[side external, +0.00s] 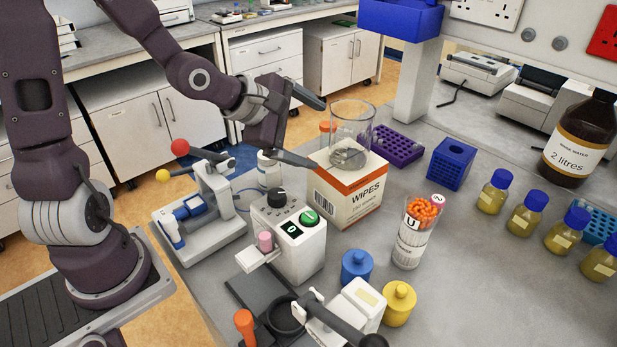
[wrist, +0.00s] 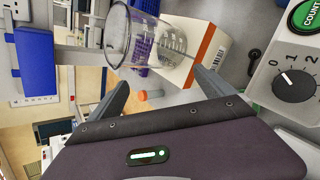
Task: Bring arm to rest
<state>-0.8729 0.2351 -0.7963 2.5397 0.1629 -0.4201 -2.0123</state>
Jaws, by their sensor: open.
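My gripper (side external: 320,136) is open and empty in the side external view, held just left of a clear glass beaker (side external: 352,125). The beaker stands upright on top of a white and orange wipes box (side external: 345,198). In the wrist view, the two fingers of my gripper (wrist: 161,78) are spread wide, with the beaker (wrist: 130,35) and the wipes box (wrist: 200,50) beyond them. Nothing is between the fingers. I cannot tell whether a fingertip touches the beaker.
A counter device with a dial (side external: 290,238) stands in front of the box. A tube of orange balls (side external: 418,225), a blue pot (side external: 356,266), a yellow pot (side external: 398,302) and several blue-capped bottles (side external: 494,192) stand to the right. A balance-like device (side external: 200,222) stands left.

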